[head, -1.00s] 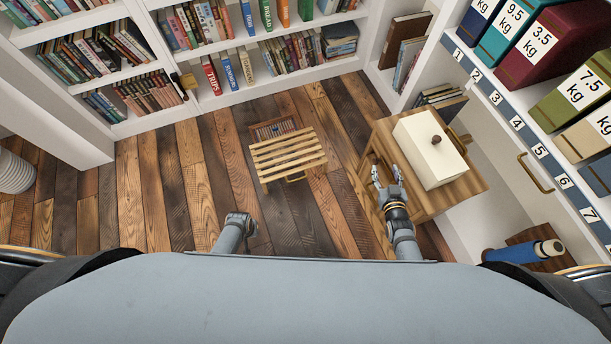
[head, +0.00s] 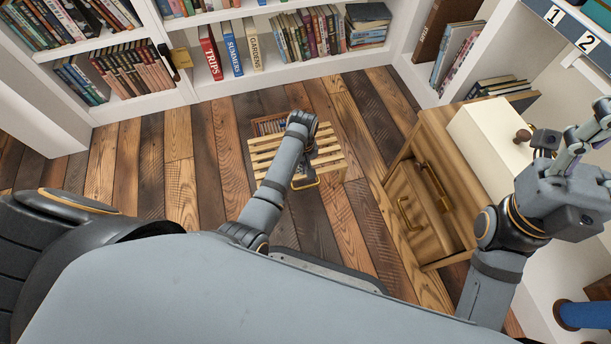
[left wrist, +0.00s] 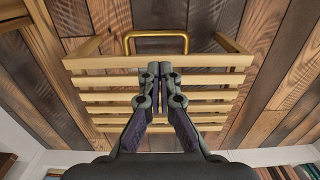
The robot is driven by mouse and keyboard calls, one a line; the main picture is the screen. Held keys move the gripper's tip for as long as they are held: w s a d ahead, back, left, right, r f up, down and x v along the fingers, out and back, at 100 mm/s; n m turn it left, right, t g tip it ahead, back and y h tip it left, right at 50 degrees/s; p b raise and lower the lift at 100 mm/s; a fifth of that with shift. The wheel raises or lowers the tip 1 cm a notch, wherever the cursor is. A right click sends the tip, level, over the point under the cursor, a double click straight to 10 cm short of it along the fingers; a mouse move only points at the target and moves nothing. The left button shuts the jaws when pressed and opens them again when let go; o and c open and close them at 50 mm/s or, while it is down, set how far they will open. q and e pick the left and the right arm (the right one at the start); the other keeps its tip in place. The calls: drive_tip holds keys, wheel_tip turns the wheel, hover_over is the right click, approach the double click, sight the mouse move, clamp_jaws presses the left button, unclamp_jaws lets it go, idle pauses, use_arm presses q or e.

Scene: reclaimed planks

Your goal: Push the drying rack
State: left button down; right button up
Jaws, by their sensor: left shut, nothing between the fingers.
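The drying rack (head: 328,150) is a low stand of pale wooden slats on the plank floor, with a brass handle (head: 305,183) on its near side. My left arm reaches over it, and my left gripper (head: 308,168) points down at it, hiding some middle slats. In the left wrist view, the shut, empty left gripper (left wrist: 160,70) lies across the slats of the rack (left wrist: 215,80), its tips just short of the brass handle (left wrist: 157,35). I cannot tell whether they touch. My right gripper (head: 574,128) is open and empty, raised in front of the cabinet's white box.
A shallow wooden crate (head: 270,125) sits right behind the rack, before the bookshelf (head: 290,75). Floor is open to the rack's left.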

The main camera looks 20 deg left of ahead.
use_arm(q)
wheel_tip(320, 180, down, 10)
drive_tip(key=b, duration=0.6)
drive_tip(key=shift+r, duration=0.15)
